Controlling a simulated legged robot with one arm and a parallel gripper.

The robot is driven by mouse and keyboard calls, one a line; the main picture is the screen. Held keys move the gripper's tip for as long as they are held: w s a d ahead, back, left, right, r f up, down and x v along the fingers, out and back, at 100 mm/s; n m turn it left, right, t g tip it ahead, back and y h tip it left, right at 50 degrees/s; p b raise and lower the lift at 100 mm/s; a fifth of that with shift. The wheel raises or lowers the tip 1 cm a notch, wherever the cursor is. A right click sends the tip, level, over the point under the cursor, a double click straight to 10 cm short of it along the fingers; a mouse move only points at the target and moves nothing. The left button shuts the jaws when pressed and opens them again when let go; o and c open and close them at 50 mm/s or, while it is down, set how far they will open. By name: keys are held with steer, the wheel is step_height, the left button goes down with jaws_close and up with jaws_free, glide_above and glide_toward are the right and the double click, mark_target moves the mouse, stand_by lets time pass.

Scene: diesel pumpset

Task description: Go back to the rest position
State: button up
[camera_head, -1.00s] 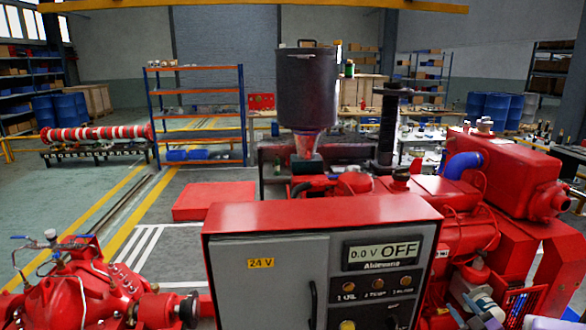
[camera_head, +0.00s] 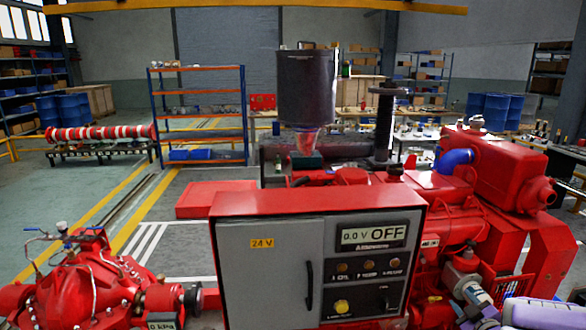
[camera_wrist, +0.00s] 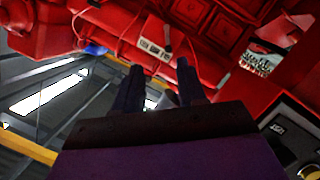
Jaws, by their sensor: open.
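My gripper (camera_wrist: 159,76) shows in the wrist view as two dark fingers standing apart, with nothing between them. Red engine parts and a small label plate (camera_wrist: 154,49) lie beyond the fingers. A purple part of my arm (camera_head: 540,314) shows at the lower right of the head view, beside the red engine (camera_head: 500,165). The control cabinet (camera_head: 268,275) stands in front, with a grey door and a display (camera_head: 373,235) reading 0.0 V OFF. Whether the fingertips touch anything cannot be told.
A red pump (camera_head: 85,285) with a gauge stands at the lower left. A dark cylinder (camera_head: 306,88) rises behind the cabinet, near a dark post (camera_head: 384,125). An orange and blue shelf (camera_head: 198,115) stands farther back. Open floor lies at the left.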

steer(key=s+a+r+m+g+h, duration=0.4)
steer(key=s+a+r+m+g, duration=0.1)
steer(key=s+a+g, duration=0.25)
steer(key=s+a+m+g+y, duration=0.1)
steer(key=s+a+g, duration=0.4)
steer(key=s+a, duration=0.7)
steer(key=s+a+r+m+g+y, duration=0.1)
steer(key=s+a+g+y, duration=0.3)
steer(key=s+a, duration=0.9)
steer(key=s+g, duration=0.1)
steer(key=s, duration=0.7)
steer(key=shift+s+a, duration=0.3)
steer(key=shift+s, duration=0.1)
steer(key=shift+r, duration=0.1)
